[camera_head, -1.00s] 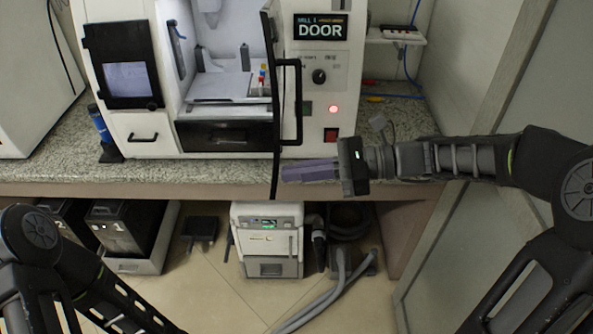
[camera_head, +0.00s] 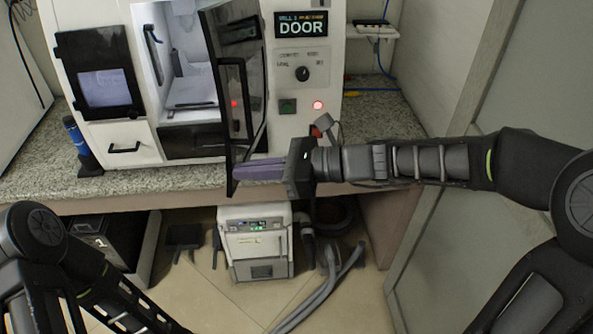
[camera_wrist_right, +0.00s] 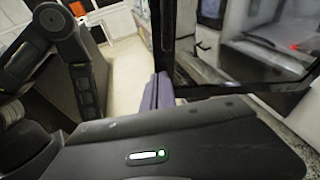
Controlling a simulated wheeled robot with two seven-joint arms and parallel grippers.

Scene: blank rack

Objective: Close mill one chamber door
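The mill's chamber door (camera_head: 240,75) is a dark-framed glass panel hinged on the right side of the chamber opening. It stands partly open, swung outward, and covers the right part of the white-lit chamber (camera_head: 185,85). My right gripper (camera_head: 238,170) is at the lower free edge of the door, its purple fingers pointing left against or very near the frame. In the right wrist view the fingers (camera_wrist_right: 160,92) lie beside the dark door frame (camera_wrist_right: 205,88); the finger gap cannot be made out. My left arm shows at the lower left, but its gripper is out of view.
The mill's panel has a DOOR label (camera_head: 302,25), a knob (camera_head: 303,73) and a lit red light (camera_head: 318,105). A blue bottle (camera_head: 75,135) stands left of the mill. A white unit (camera_head: 256,243) and hoses (camera_head: 325,285) are under the counter (camera_head: 190,180).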

